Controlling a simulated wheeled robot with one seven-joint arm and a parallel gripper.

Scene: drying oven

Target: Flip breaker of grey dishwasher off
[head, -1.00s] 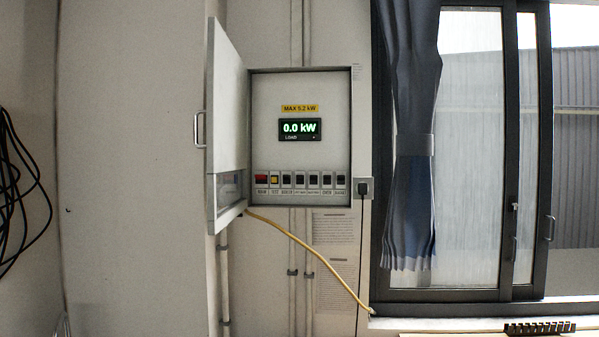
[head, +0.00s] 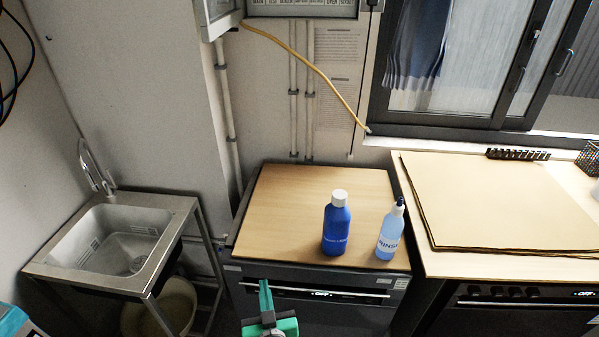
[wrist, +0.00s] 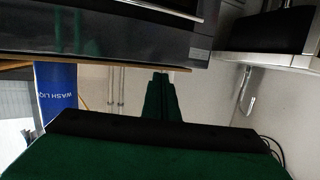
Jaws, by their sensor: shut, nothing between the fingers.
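The breaker panel (head: 300,13) is cut off by the top edge of the head view. Only its bottom strip with labels shows, and its switches are out of frame. The lower corner of its open door (head: 214,22) is at its left. The grey dishwasher (head: 345,316) stands below under a wooden top, with a small lit display. My green gripper (head: 264,288) is low in front of the dishwasher, well below the panel, shut and empty. In the wrist view, which is upside down, its fingers (wrist: 160,90) are together and touch nothing visible.
A blue bottle (head: 337,226) and a rinse bottle (head: 390,232) stand on the wooden top (head: 290,190). A sink (head: 120,240) is at the left. A counter with brown sheets (head: 490,200) is at the right, above an oven (head: 520,305). A yellow cable (head: 310,68) hangs below the panel.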

